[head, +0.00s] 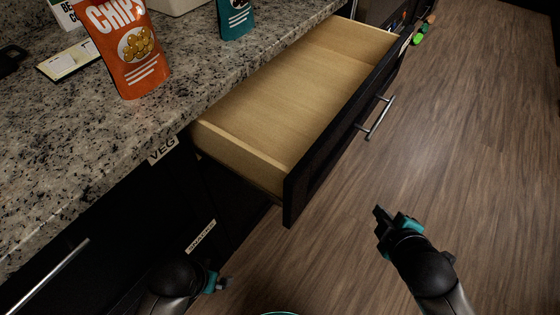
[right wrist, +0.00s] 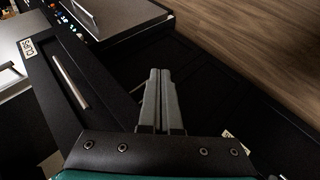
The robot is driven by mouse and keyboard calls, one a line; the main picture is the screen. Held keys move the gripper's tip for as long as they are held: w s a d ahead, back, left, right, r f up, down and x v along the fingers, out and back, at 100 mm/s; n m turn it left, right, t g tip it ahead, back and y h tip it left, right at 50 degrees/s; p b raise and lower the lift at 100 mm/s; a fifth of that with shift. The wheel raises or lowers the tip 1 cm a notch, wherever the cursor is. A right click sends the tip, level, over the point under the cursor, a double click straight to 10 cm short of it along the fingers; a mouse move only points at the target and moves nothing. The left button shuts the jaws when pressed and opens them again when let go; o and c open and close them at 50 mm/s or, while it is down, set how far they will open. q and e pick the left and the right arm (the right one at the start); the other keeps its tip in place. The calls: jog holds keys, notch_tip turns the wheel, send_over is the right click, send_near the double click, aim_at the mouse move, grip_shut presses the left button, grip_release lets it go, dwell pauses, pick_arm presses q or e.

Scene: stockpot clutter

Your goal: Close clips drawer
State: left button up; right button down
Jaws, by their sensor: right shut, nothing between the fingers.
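One drawer (head: 290,95) is pulled far out from under the granite counter in the head view. Its pale wooden inside looks empty, and its dark front (head: 335,135) carries a silver bar handle (head: 377,118). I cannot read a clips label on it in the head view. My right gripper (head: 380,214) is shut and empty over the floor, to the right of the drawer front and apart from it. Its closed fingers also show in the right wrist view (right wrist: 160,100). My left gripper (head: 222,283) is low at the bottom of the head view, near the cabinet; its jaws are unclear.
An orange chips bag (head: 128,50) and a teal packet (head: 236,18) stand on the counter (head: 75,130). A VEG label (head: 163,150) sits below its edge. Another bar handle (head: 50,277) is at lower left. Wooden floor (head: 480,150) is open on the right.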

aim_at(330, 158)
jog(key=w+d+r+n+t+y, duration=0.1)
jog(key=w+r+n+t+y, duration=0.35)
jog(key=n, duration=0.95)
pick_arm(q)
jog(key=s+a+f, duration=0.2)
jog(key=s+f, duration=0.1)
jog(key=f, duration=0.6)
jog(key=s+a+f, duration=0.1)
jog(key=s+f, duration=0.3)
jog(key=f, duration=0.5)
pick_arm(e)
jog(key=s+d+r+n+g+y, duration=0.1)
jog(key=s+r+n+g+y, duration=0.3)
jog(key=n, duration=0.6)
jog(key=s+d+n+g+y, duration=0.1)
jog(key=s+n+y, duration=0.1)
jog(key=n+y, duration=0.65)
pick_arm(q)
jog(key=shift+g, duration=0.3)
jog(key=w+d+r+b, duration=0.2)
jog(key=w, duration=0.1)
jog(key=shift+r+b, duration=0.3)
jog(key=shift+r, duration=0.05)
pick_arm(e)
jog(key=shift+n+h, duration=0.85)
jog(key=shift+h, duration=0.05)
jog(key=x, duration=1.4)
jog(key=shift+w+a+r, duration=0.15)
jog(key=shift+w+r, duration=0.1)
jog(key=shift+w, duration=0.05)
